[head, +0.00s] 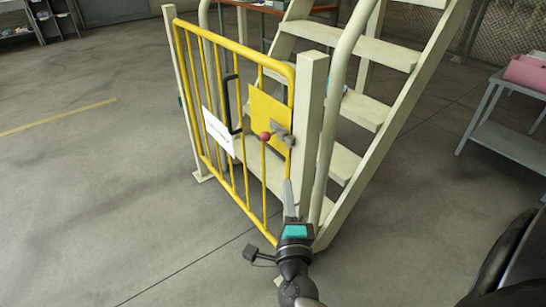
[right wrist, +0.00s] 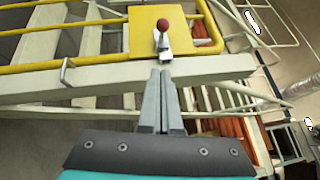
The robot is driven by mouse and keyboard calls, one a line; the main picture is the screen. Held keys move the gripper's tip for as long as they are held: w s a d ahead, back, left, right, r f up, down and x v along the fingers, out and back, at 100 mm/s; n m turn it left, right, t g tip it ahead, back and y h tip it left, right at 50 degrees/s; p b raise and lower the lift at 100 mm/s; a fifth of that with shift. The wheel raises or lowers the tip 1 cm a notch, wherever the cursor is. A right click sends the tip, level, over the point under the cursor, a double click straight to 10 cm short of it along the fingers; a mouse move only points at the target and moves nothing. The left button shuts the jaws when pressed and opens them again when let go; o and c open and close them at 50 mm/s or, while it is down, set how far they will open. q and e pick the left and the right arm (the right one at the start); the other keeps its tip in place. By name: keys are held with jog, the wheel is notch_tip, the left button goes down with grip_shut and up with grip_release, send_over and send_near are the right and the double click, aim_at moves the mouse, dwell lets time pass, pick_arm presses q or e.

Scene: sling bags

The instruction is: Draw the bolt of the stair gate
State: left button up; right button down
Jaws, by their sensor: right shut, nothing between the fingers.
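The yellow stair gate (head: 221,125) stands across the foot of the cream stairs and looks closed against the cream post (head: 308,130). The bolt (head: 281,136) is a grey metal piece on the yellow plate (head: 266,110), with a red ball knob (head: 265,136) at its left end. In the right wrist view the red knob (right wrist: 163,25) and the grey bolt (right wrist: 162,43) lie just beyond my fingertips. My right gripper (head: 289,185) is shut and empty, below the bolt in the head view. It appears apart from the knob. My left gripper is not in view.
A black handle (head: 232,104) and a white sign (head: 217,131) are on the gate. The cream stairs (head: 350,107) rise behind the post. A grey table (head: 507,128) with a pink item stands at right. The floor at left is clear.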

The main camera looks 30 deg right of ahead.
jog(key=shift+d+r, duration=0.1)
jog(key=shift+r, duration=0.05)
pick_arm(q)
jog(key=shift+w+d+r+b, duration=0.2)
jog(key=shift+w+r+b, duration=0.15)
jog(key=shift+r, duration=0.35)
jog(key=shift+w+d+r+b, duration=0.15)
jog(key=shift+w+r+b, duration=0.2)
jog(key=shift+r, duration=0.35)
pick_arm(e)
jog(key=w+a+x, duration=0.1)
jog(key=a+x, duration=0.1)
jog(key=x, duration=1)
jog(key=shift+w+r, duration=0.15)
jog(key=shift+w, duration=0.4)
